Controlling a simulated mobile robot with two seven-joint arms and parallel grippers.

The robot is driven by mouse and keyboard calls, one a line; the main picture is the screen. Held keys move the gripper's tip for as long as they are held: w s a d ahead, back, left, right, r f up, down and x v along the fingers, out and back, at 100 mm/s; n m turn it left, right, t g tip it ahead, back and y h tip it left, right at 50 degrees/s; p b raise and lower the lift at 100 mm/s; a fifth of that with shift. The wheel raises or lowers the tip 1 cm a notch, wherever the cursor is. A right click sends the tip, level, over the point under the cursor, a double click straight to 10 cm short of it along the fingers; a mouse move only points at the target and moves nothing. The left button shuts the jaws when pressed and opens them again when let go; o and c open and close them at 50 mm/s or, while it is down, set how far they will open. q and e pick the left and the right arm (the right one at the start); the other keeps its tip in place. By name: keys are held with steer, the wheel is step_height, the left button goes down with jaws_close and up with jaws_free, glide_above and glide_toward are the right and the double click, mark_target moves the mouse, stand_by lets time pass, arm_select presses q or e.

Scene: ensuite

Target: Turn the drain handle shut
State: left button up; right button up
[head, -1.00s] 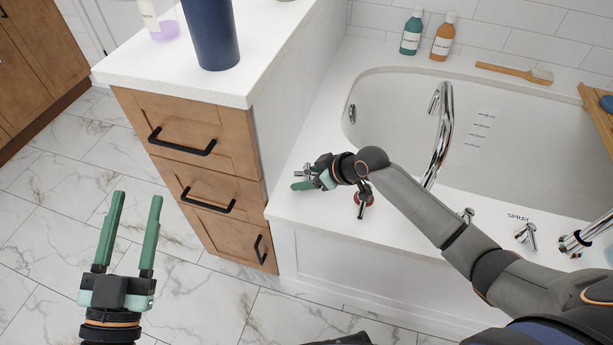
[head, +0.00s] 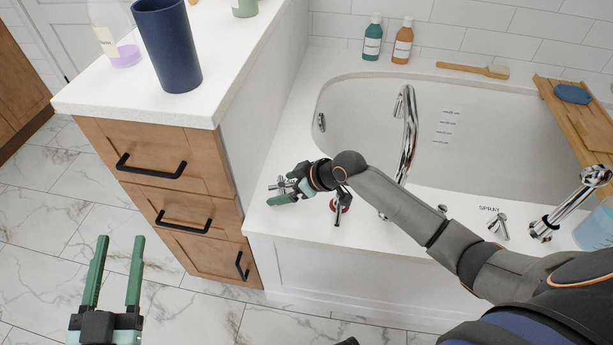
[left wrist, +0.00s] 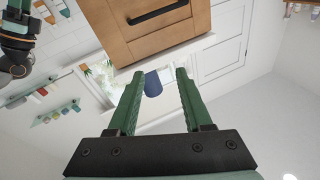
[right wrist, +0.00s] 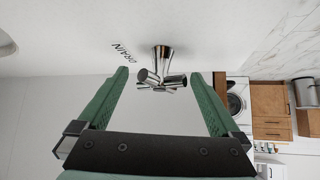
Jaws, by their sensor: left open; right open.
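The drain handle is a chrome cross handle (right wrist: 162,80) on a short stem, beside the printed word DRAIN on the white tub deck. In the right wrist view it stands between the two green fingers of my right gripper (right wrist: 160,74), which is open. A gap shows on each side of the handle, so the fingers do not look closed on it. In the head view the handle (head: 283,184) is partly hidden by my right gripper (head: 287,190). My left gripper (head: 120,240) is open and empty, low over the floor left of the drawers.
The bathtub (head: 330,95) has a tall chrome spout (head: 408,130) and a red-based handle (head: 340,205) close to my right gripper. A spray handle (head: 497,226) is further right. A drawer cabinet (head: 165,165) with a blue cup (head: 167,45) stands left. The marble floor (head: 45,225) is clear.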

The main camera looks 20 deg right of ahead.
mark_target(285, 186)
steer(key=p+v, duration=0.1)
steer(key=v, duration=0.4)
steer(key=shift+d+r+p, duration=0.15)
steer(key=shift+r+p, duration=0.1)
steer(key=shift+p, duration=0.15)
arm_select(q)
steer(key=s+f+n+g+y, duration=0.1)
steer(key=s+f+g, duration=0.2)
steer(key=f, duration=0.6)
steer(key=s+f+n+g+y+p, duration=0.1)
steer(key=f+g, duration=0.4)
steer(key=f, duration=0.5)
steer(key=shift+s+a+f+n+g+y, duration=0.15)
steer(key=shift+s+n+g+y, duration=0.3)
steer(key=shift+s, duration=0.65)
arm_select(e)
steer(key=v, duration=0.5)
steer(key=shift+s+d+r, duration=0.1)
steer(key=shift+s+r, duration=0.05)
steer(key=shift+s, duration=0.1)
